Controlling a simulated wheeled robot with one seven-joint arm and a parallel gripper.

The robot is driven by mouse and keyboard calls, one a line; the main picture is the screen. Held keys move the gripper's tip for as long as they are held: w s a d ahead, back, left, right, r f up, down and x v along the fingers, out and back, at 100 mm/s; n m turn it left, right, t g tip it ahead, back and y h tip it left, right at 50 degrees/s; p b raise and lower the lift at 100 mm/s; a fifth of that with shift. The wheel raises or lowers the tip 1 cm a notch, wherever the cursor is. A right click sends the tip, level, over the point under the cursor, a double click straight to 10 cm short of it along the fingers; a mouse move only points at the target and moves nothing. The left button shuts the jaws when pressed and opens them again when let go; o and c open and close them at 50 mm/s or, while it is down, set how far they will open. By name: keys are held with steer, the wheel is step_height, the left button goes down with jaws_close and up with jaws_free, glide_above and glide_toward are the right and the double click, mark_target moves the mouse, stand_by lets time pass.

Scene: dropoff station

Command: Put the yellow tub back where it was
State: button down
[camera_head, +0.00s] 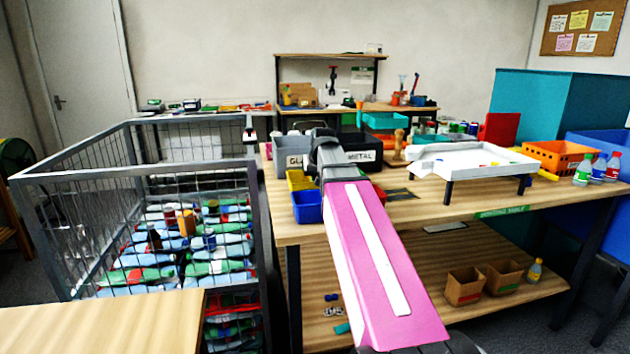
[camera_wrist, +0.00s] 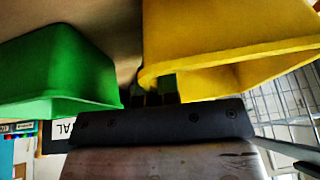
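The yellow tub (camera_head: 300,180) stands near the left end of the sorting table, behind a blue tub (camera_head: 307,207). In the wrist view, which is upside down, the yellow tub (camera_wrist: 225,50) is large and close, with its near rim corner right at my fingers. A green tub (camera_wrist: 60,75) stands beside it with a gap between. My gripper (camera_wrist: 155,92) is at that rim corner, its dark fingertips partly hidden behind the yellow edge. I cannot tell whether the fingers grip the rim. In the head view my arm hides the fingers and the green tub.
A white tray (camera_head: 470,160) stands on legs to the right. A wire cage (camera_head: 255,215) of bottles stands left of the table. Some tabletop (camera_head: 425,212) right of my arm is bare.

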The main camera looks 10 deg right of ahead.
steer(key=shift+f, duration=0.1)
steer(key=c, duration=1.4)
jaws_free()
steer(key=shift+o, duration=0.2)
steer(key=v, duration=1.2)
